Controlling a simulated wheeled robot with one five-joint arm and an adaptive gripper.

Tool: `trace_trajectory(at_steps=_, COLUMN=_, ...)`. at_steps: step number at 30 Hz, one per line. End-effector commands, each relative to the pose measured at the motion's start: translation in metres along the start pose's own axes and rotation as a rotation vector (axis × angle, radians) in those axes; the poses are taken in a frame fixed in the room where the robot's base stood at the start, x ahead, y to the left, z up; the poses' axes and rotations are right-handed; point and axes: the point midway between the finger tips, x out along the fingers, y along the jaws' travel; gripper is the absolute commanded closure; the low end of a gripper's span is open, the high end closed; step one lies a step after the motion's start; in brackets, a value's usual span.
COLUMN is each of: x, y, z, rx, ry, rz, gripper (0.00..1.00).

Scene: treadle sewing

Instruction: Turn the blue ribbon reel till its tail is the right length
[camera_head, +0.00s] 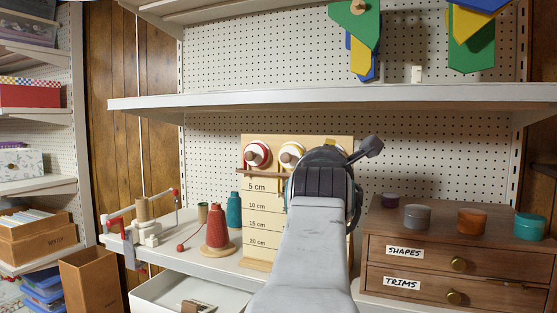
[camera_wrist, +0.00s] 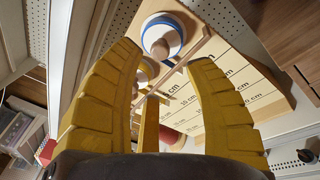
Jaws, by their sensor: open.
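The blue-banded ribbon reel (camera_wrist: 176,29), white with a wooden knob (camera_wrist: 160,47), shows at the top of the wrist view. It sits on a pale wooden board (camera_head: 255,215) marked in cm. My gripper (camera_wrist: 163,56) has yellow fingers spread open, and the knob appears between their tips. I cannot tell how far the tips are from it. In the head view my arm and gripper hide the blue reel and the board's right part.
A red reel (camera_head: 251,148) and a yellow reel (camera_head: 291,147) sit left of my gripper on the board. A red thread cone (camera_head: 216,228) and a teal spool (camera_head: 234,210) stand to the left. A wooden drawer chest (camera_head: 380,265) stands at right. A shelf (camera_head: 330,97) runs above.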

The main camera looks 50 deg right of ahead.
Motion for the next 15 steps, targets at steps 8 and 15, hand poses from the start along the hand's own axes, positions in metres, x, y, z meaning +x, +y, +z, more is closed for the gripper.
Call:
trace_trajectory(at_steps=8, x=0.033, y=0.0, z=-0.001, rx=-0.004, ry=0.001, rz=0.0, gripper=0.51)
trace_trajectory(at_steps=15, x=0.058, y=0.0, z=0.0, rx=-0.003, ry=0.001, rz=0.0, gripper=0.51)
